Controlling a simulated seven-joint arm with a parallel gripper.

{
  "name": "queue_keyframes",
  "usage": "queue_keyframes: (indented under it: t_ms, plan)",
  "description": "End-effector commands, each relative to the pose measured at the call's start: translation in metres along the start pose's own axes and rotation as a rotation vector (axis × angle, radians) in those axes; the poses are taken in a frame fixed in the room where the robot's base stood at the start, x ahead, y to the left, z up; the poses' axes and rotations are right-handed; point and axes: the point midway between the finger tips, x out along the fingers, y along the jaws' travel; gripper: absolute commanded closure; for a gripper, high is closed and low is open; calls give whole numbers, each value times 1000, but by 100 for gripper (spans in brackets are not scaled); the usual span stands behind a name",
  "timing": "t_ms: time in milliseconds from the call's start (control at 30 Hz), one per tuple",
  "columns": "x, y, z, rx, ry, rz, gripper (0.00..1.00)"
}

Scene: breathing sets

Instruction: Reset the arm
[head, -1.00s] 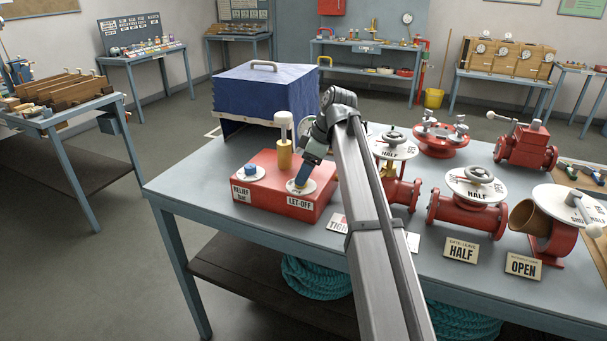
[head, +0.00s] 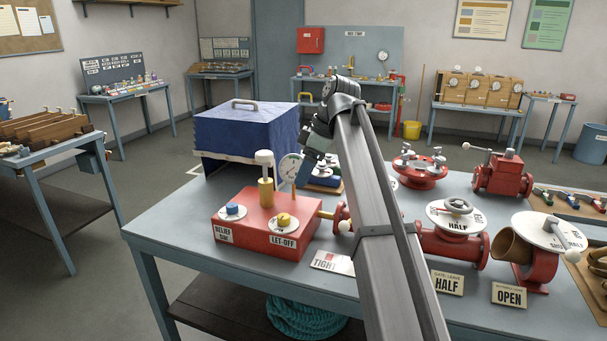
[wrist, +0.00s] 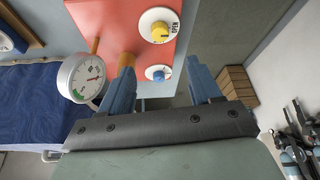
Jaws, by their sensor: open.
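My gripper (head: 304,172) is raised above the back of the blue-grey table, behind the red box (head: 232,215). In the wrist view my gripper (wrist: 163,82) has its two blue fingers apart with nothing held between them. The red box carries a yellow LET-OFF knob (head: 284,219), a blue RELIEF knob (head: 232,208) and a white-capped brass post (head: 265,180). In the wrist view the yellow knob (wrist: 160,32) and blue knob (wrist: 158,74) are beyond the fingers, not touched. A round white gauge (wrist: 88,78) is beside the left finger.
A blue covered box (head: 247,135) stands behind the red box. Red valves stand to the right, including a HALF valve (head: 456,217) and an OPEN valve (head: 548,235). The space above the table's front left is free. My arm hides part of the table's middle.

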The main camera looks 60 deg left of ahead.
Motion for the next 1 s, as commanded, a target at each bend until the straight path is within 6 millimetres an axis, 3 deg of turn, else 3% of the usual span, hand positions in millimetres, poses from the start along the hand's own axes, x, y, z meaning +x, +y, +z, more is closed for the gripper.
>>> queue_keyframes:
  t_ms: [433, 567, 667, 867, 1000]
  plan:
    - [0, 0, 0, 1, 0, 0, 37]
    - [4, -7, 18, 26, -10, 3, 37]
    - [10, -21, 55, 84, -31, 11, 37]
    - [28, -69, 165, 270, -99, 33, 37]
    - [39, -111, 240, 414, -150, 51, 37]
